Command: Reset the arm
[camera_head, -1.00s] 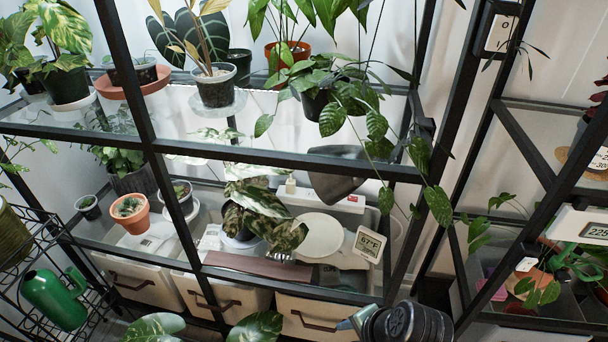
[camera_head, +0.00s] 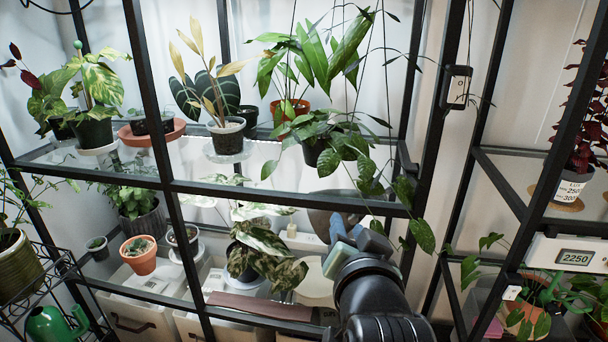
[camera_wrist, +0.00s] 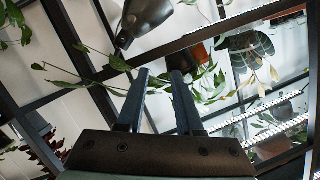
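My gripper (camera_head: 358,238) is raised in front of the plant rack, at the lower middle right of the head view. It is at about the height of the rack's middle bar. In the wrist view my gripper (camera_wrist: 160,78) shows two blue-grey fingers with a clear gap between them. It is open, with nothing held between the fingers. Trailing leaves and the rack's bars show beyond the fingertips; the exact distance to them cannot be told.
The black rack frame (camera_head: 290,188) stands close by. A trailing plant (camera_head: 345,150) hangs just above my gripper. A variegated plant (camera_head: 258,240) stands to its left. A dark lamp shade (camera_wrist: 152,14) shows in the wrist view. A green watering can (camera_head: 50,325) sits lower left.

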